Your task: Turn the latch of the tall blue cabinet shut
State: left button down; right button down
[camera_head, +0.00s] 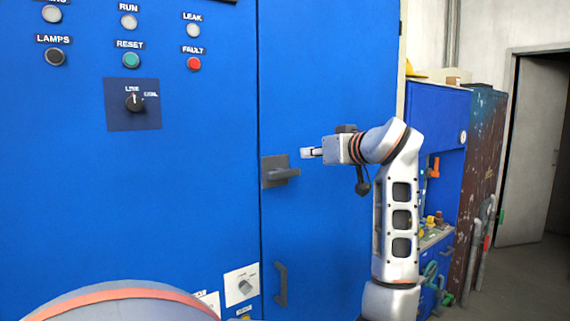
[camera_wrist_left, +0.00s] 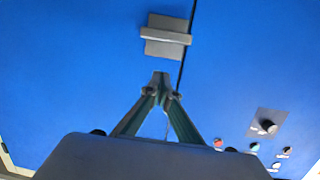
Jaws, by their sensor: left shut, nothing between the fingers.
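The tall blue cabinet (camera_head: 330,90) fills most of the head view; its door seam runs vertically. Its latch (camera_head: 284,173) is a grey lever on a grey square plate beside the seam. The lever lies about horizontal, its free end toward the right in the head view. In the left wrist view the latch (camera_wrist_left: 165,37) is at the top centre, lever crosswise on its plate. My left gripper (camera_head: 308,153) is just right of and slightly above the latch, apart from it in the picture. Its fingertips (camera_wrist_left: 162,80) are together and empty, below the latch in the wrist view. My right gripper is out of view.
A control panel with buttons and a rotary switch (camera_head: 134,102) is at the upper left.

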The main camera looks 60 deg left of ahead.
pick_arm(q)
jog(key=s, duration=0.1)
jog(key=s+r+n, duration=0.1)
jog(key=r+g, duration=0.1)
jog(key=shift+s+d+h, duration=0.25)
jog(key=shift+s+h, duration=0.05)
jog(key=shift+s, duration=0.1)
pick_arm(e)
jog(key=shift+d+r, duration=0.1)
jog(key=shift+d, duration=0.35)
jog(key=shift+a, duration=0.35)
